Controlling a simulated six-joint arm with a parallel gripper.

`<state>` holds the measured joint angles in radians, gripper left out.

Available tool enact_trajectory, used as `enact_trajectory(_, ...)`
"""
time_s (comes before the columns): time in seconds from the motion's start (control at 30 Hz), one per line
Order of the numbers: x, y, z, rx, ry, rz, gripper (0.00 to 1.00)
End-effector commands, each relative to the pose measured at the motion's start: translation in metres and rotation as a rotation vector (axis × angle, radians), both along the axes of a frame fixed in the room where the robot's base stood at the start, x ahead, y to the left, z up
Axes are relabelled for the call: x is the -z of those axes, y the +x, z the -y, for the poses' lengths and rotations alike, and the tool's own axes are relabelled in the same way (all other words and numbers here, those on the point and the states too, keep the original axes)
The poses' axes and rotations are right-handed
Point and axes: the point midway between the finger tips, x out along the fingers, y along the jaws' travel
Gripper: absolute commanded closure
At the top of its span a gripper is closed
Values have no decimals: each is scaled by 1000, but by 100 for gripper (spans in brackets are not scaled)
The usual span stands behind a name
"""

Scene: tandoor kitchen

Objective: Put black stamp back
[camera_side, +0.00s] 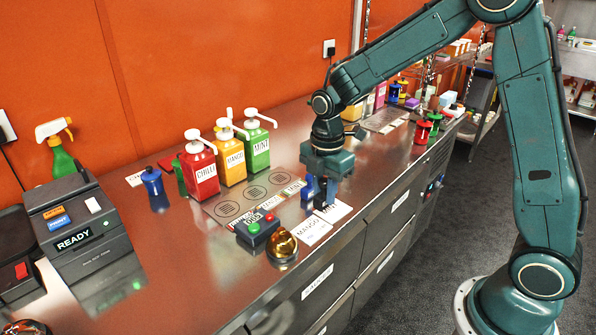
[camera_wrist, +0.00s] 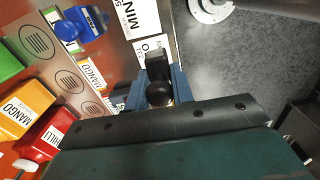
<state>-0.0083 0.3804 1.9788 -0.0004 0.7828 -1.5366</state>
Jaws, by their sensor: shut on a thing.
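My gripper (camera_wrist: 157,90) is shut on the black stamp (camera_wrist: 158,68), whose rounded knob shows between the blue-grey fingers in the wrist view. In the side view my gripper (camera_side: 322,188) is low over the counter at the middle, with the black stamp (camera_side: 321,200) beneath it and partly hidden. The stamp is over or beside a white label card (camera_wrist: 148,45); I cannot tell if it touches. A blue stamp (camera_wrist: 72,26) stands to the left in the wrist view, near the printed circle plate (camera_wrist: 55,62).
Red chilli (camera_side: 200,170), yellow mango (camera_side: 231,160) and green mint (camera_side: 257,147) pump bottles stand behind the plate. A button box (camera_side: 257,230) and a gold round item (camera_side: 282,245) are at the front. A printer (camera_side: 80,235) is at left. The counter's near left is largely clear.

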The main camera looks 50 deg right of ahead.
Motion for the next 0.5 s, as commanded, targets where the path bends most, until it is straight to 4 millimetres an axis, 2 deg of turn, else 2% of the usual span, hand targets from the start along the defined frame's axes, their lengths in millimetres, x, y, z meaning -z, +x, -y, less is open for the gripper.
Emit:
enact_trajectory(0.27,-10,13,-2,-3,0,2,91)
enact_trajectory(0.5,-36,41,-5,-8,0,4,91)
